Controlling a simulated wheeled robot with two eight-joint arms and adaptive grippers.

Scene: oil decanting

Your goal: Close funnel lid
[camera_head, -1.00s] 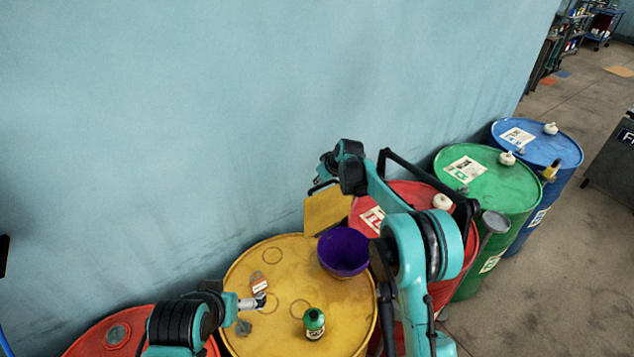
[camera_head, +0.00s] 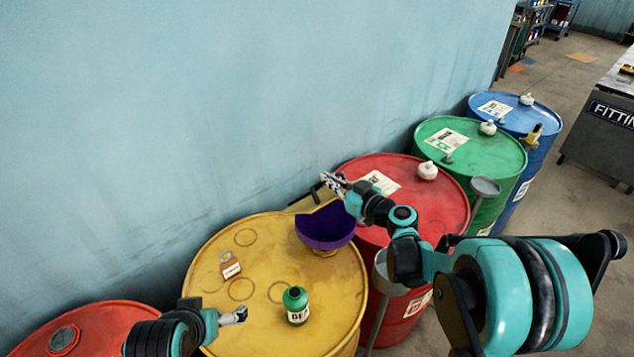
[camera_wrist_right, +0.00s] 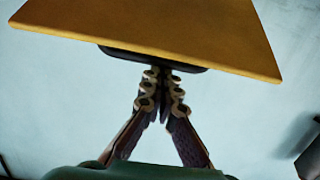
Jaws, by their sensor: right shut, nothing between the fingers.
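The purple funnel (camera_head: 325,229) stands on top of the yellow drum (camera_head: 205,265), near its right back edge. Its yellow lid (camera_head: 308,204) shows as a narrow strip behind the bowl, so the bowl is uncovered. In the right wrist view the flat lid (camera_wrist_right: 150,25) spans the top, with a dark bar below its edge. My right gripper (camera_head: 333,182) is shut and empty, just behind the funnel by the lid. Its fingertips (camera_wrist_right: 162,75) appear close under that bar; contact is unclear. My left gripper (camera_head: 240,314) hovers low over the yellow drum's front left; its finger opening is unclear.
Red (camera_head: 440,200), green (camera_head: 470,150) and blue (camera_head: 515,115) drums stand to the right. A blue wall (camera_head: 200,100) runs close behind. Another red drum (camera_head: 100,325) is at the lower left.

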